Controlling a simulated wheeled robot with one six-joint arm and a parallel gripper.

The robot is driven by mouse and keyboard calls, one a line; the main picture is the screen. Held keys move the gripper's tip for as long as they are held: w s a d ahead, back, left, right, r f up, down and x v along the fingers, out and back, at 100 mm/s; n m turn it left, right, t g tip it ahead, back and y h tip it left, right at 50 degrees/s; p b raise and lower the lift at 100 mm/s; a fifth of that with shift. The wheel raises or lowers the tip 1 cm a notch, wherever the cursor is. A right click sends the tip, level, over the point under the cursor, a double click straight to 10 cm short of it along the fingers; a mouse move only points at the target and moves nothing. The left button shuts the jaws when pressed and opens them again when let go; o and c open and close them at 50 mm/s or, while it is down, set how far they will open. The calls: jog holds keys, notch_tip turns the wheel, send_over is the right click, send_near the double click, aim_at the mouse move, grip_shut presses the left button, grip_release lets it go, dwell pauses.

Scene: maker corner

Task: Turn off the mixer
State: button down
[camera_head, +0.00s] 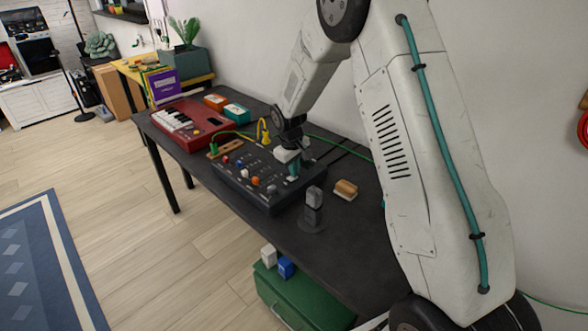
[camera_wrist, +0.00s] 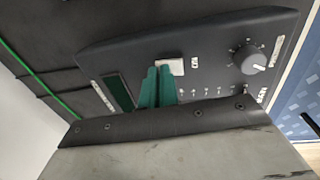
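The mixer (camera_head: 238,187) is a black box with coloured knobs on the dark table. My gripper (camera_head: 293,172) points down over its right rear part. In the wrist view, the two teal fingertips of my gripper (camera_wrist: 158,72) lie side by side and look shut, with nothing seen between them. They are at the near left edge of a small white switch (camera_wrist: 175,67) on the mixer panel (camera_wrist: 215,45). I cannot tell whether they touch it. A large dark knob (camera_wrist: 250,59) is right of the switch, and a dark green display (camera_wrist: 117,92) is left.
A red keyboard (camera_head: 187,124) and orange and teal boxes (camera_head: 236,112) stand farther left on the table (camera_head: 285,238). A dark grey microphone-like object (camera_head: 313,205) and a tan block (camera_head: 346,189) are right of the mixer. A green cable (camera_head: 340,143) runs behind.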

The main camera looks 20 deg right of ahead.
jog(key=shift+s+a+f, duration=0.1)
jog(key=shift+s+f, duration=0.1)
jog(key=shift+f, duration=0.1)
jog(key=shift+s+a, duration=0.35)
jog(key=shift+a, duration=0.45)
notch_tip(320, 180, up, 14)
jog(key=a, duration=0.1)
jog(key=shift+s+a+r, duration=0.15)
jog(key=shift+a+r, duration=0.05)
jog(key=shift+a, duration=0.05)
